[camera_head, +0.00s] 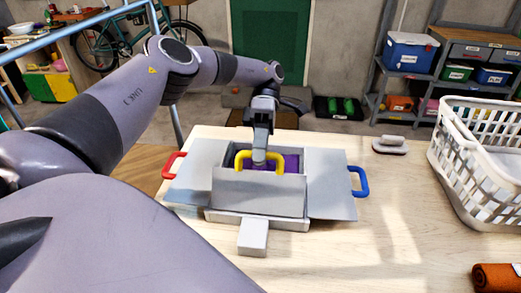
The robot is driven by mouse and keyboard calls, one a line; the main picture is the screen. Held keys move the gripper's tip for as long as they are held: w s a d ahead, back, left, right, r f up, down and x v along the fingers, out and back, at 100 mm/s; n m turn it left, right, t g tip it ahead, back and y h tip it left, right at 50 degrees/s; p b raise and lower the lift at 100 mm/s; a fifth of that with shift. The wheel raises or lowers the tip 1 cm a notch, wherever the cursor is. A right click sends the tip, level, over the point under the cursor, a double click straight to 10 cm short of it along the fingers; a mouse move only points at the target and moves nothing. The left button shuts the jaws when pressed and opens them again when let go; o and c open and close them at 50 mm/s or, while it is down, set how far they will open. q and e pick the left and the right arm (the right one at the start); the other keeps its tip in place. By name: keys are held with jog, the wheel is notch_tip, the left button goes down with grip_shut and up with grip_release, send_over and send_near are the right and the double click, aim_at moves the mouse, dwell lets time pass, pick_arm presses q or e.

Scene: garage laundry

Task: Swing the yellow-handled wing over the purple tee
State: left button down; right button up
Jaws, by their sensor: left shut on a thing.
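A grey folding board (308,188) lies on the table, with flat side wings bearing a red handle (174,166) at left and a blue handle (358,181) at right. The yellow-handled wing (258,192) stands tilted up at the near side, its yellow handle (278,160) on its upper edge. My left gripper (260,157) points down and is shut on the yellow handle. The purple tee (290,161) lies in the middle of the board, partly hidden behind the raised wing and handle. My right gripper is not in view.
A white laundry basket (478,150) stands at the table's right side, with a rolled orange-brown cloth (497,278) near the front right corner. A grey-handled object (390,146) lies behind the board's right. The table (345,262) is clear in front and right of the board.

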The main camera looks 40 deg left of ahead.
pick_arm(q)
jog(key=shift+s+a+f, duration=0.15)
jog(key=shift+s+f, duration=0.05)
jog(key=shift+f, duration=0.15)
jog(key=c, duration=1.1)
grip_release()
jog(key=shift+a, duration=0.1)
jog(key=shift+o, duration=0.2)
jog(key=shift+r, duration=0.2)
